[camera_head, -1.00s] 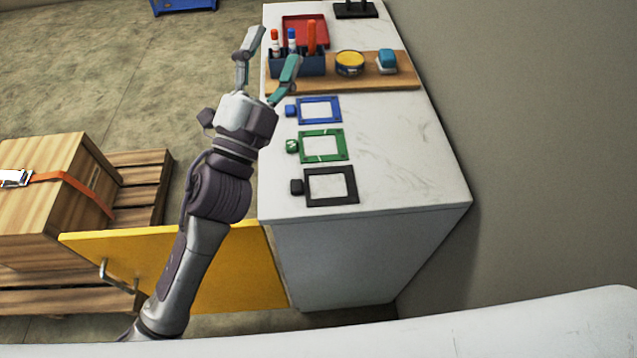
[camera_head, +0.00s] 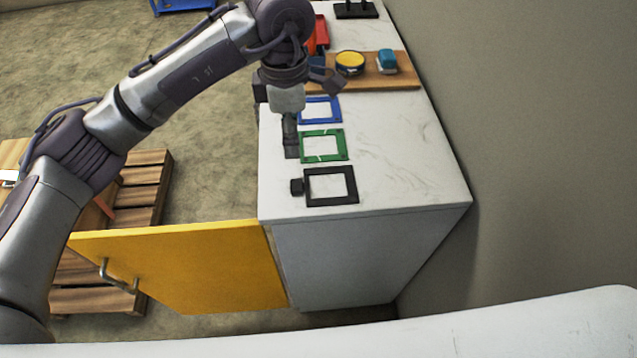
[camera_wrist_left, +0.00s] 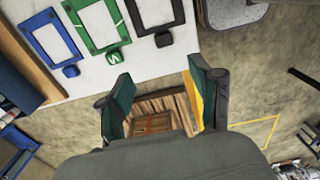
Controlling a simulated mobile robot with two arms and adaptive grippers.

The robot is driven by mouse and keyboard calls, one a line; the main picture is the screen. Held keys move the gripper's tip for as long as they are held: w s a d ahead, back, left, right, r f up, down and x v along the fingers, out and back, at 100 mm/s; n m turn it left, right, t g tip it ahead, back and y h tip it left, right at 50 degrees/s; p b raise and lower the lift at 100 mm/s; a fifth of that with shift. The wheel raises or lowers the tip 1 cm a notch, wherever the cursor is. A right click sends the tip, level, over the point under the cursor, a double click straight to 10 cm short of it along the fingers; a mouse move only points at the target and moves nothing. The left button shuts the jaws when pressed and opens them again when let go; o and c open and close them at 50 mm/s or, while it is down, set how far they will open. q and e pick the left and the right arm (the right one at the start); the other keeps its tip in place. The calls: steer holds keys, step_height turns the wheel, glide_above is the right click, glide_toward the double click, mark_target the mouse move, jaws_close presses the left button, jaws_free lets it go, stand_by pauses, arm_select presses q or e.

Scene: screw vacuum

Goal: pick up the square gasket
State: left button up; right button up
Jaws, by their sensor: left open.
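Three square gaskets lie in a row on the white counter (camera_head: 410,165): a blue one (camera_head: 339,110), a green one (camera_head: 344,146) and a black one (camera_head: 331,202). Each has a small block at one side; the black block (camera_head: 296,187) shows clearly. My left gripper (camera_head: 290,150) points down at the counter's left edge, beside the green gasket, and hides its block in the head view. In the left wrist view the gripper (camera_wrist_left: 160,82) is open and empty, with floor and pallet between its fingers. The green block (camera_wrist_left: 113,57) shows just beyond one finger. My right gripper is not in view.
A wooden board (camera_head: 400,84) with a yellow round tin (camera_head: 349,63) and a blue item (camera_head: 387,61) lies farther back. A yellow cabinet door (camera_head: 190,265) stands open below the counter. A wooden pallet (camera_head: 145,180) is on the floor at left. The counter's right side is clear.

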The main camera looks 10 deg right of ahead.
arm_select(q)
steer(key=p, duration=0.2)
glide_above(296, 185)
steer(key=f, duration=0.8)
steer(key=shift+w, duration=0.3)
steer(key=shift+s+f+p, duration=0.15)
steer(key=shift+f+p, duration=0.2)
steer(key=shift+f, duration=0.2)
steer(key=f, duration=0.1)
steer(key=f+p, duration=0.1)
steer(key=f, duration=0.1)
steer(key=shift+s+f, duration=0.2)
steer(key=shift+f, duration=0.45)
steer(key=shift+w, duration=0.1)
steer(key=c, duration=1.1)
